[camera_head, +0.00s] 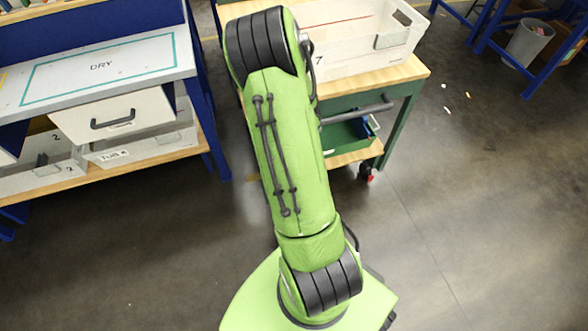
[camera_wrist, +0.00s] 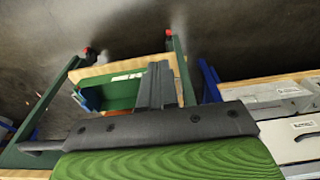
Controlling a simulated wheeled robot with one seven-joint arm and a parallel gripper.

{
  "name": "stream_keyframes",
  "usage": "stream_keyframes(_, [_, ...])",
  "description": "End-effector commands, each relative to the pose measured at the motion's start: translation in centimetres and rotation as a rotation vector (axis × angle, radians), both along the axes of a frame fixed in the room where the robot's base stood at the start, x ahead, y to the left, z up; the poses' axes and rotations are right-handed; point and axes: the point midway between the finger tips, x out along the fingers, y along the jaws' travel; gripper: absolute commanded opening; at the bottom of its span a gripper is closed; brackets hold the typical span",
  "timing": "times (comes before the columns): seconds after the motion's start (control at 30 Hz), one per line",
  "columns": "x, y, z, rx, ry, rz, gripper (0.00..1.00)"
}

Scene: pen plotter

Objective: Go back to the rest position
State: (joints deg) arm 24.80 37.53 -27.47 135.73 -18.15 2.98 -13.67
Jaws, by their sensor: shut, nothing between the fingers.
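My gripper (camera_wrist: 158,85) shows in the wrist view, its fingers together and empty. It hangs in the air over the dark floor and the green-framed cart. In the head view my green arm reaches up across the middle of the picture, and its far end and my gripper are hidden.
A green-framed cart (camera_head: 406,78) with a white bin (camera_head: 345,66) on top stands behind my arm. At the left is a blue-legged bench (camera_head: 108,75) marked DRY, with a white drawer (camera_head: 105,118) below. A grey waste bin (camera_head: 527,42) stands at the upper right. The right floor is mostly clear.

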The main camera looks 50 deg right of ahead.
Motion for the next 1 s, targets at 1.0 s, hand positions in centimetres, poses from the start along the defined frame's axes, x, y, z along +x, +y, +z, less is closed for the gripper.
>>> stream_keyframes(1.0, [-3.4, 19.4, 36.9, -0.058, -0.326, 0.483, 0.0])
